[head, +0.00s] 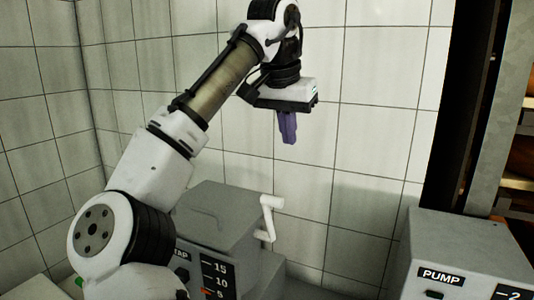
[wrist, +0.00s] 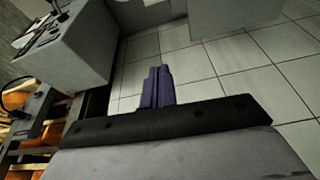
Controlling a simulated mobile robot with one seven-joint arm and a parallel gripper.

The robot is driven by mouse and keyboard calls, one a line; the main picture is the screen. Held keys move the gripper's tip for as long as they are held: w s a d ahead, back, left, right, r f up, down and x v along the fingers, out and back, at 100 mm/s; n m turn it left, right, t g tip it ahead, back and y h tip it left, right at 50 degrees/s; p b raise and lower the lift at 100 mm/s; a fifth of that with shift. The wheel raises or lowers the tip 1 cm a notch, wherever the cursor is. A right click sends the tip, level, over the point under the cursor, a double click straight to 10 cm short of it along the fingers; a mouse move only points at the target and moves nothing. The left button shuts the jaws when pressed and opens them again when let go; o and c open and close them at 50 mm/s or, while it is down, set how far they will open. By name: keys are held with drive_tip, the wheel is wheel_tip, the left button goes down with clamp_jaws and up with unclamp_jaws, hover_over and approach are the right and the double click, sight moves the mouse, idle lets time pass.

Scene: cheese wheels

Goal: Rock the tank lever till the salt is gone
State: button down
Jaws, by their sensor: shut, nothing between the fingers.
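A grey tank box (head: 218,215) with a partly hidden label ending in "AP" and a 15-10-5 scale stands against the wall at lower centre. A white crank-shaped lever (head: 268,218) stands at its right side, with its grip hanging down. My gripper (head: 288,138) is above the lever and slightly right of it in the picture, pointing down and apart from it. Its purple fingers are together and empty; they also show in the wrist view (wrist: 157,86). My arm hides part of the tank front. I see no salt.
A grey box labelled PUMP (head: 465,245) stands at lower right. A grey box also shows at upper left in the wrist view (wrist: 75,50). A rack (head: 485,110) with orange cheese wheels (head: 521,155) stands at the right edge. The air around my gripper is free before the tiled wall (head: 375,120).

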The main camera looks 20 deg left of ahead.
wheel_tip(320, 180, down, 10)
drive_tip(key=s+a+g+p, duration=0.1)
drive_tip(key=s, duration=0.1)
drive_tip(key=shift+a+f+n, duration=0.25)
drive_tip(key=shift+a+n, duration=0.05)
idle(0.5)
drive_tip(key=shift+w, duration=0.1)
